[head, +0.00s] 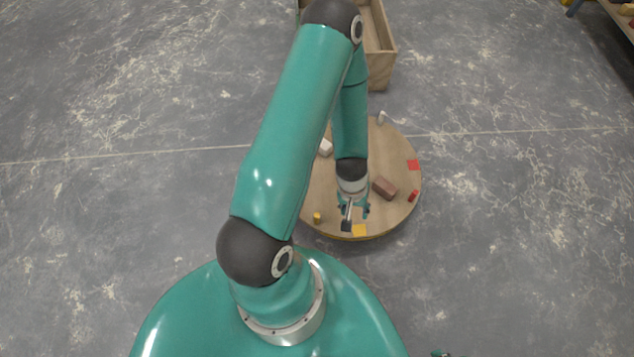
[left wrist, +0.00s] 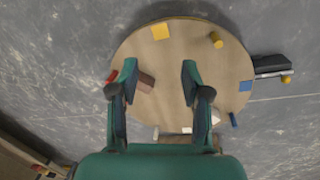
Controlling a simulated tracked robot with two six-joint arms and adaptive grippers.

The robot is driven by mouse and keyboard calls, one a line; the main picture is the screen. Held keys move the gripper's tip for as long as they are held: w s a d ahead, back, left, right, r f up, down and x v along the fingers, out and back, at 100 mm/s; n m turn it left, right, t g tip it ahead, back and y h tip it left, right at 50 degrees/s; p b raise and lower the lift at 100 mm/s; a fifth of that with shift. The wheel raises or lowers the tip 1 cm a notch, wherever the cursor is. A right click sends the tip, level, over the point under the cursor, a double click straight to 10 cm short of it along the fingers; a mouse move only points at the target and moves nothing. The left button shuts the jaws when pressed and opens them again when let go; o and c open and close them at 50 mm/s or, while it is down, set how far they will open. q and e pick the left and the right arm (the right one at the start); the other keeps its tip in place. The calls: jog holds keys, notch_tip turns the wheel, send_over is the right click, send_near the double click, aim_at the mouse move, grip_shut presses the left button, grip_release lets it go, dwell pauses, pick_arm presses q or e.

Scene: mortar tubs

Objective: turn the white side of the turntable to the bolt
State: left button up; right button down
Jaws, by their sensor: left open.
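The round wooden turntable (head: 400,215) lies on the floor below my left arm; it also shows in the left wrist view (left wrist: 185,75). A white peg (head: 382,117) stands at its far rim, a red peg (head: 413,196) and red patch (head: 413,164) at the right, a yellow peg (head: 317,217) and yellow patch (head: 359,230) at the near side. The blue patch (left wrist: 245,86) and blue peg (left wrist: 233,119) face a dark piece with a grey bar (left wrist: 272,65), apparently the bolt, hidden in the head view. My left gripper (head: 353,212) is open and empty over the disc.
A brown block (head: 384,187) and a white block (head: 325,147) lie on the disc. A yellow knob (left wrist: 286,78) is beside the dark piece. A wooden crate (head: 382,75) stands beyond the turntable. A small dark tip, perhaps my right gripper (head: 440,353), shows at the bottom edge.

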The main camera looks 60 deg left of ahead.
pick_arm(q)
jog(key=s+a+f+n+g+y+b, duration=0.1)
jog(key=s+a+f+n+b, duration=0.2)
jog(key=a+f+b, duration=0.25)
jog(key=s+a+f+n+b, duration=0.3)
jog(key=a+f+b, duration=0.1)
jog(key=a+f, duration=0.25)
jog(key=f+b, duration=0.2)
jog(key=f, duration=0.3)
jog(key=f+b, duration=0.3)
jog(key=f, duration=0.3)
jog(key=f+b, duration=0.3)
jog(key=f, duration=0.3)
jog(key=shift+w+d, duration=0.15)
jog(key=shift+d, duration=0.1)
pick_arm(e)
notch_tip(320, 180, down, 21)
jog(key=shift+r, duration=0.2)
pick_arm(q)
jog(key=shift+c, duration=0.3)
pick_arm(e)
jog(key=shift+s, duration=0.1)
pick_arm(q)
grip_shut()
jog(key=shift+d, duration=0.2)
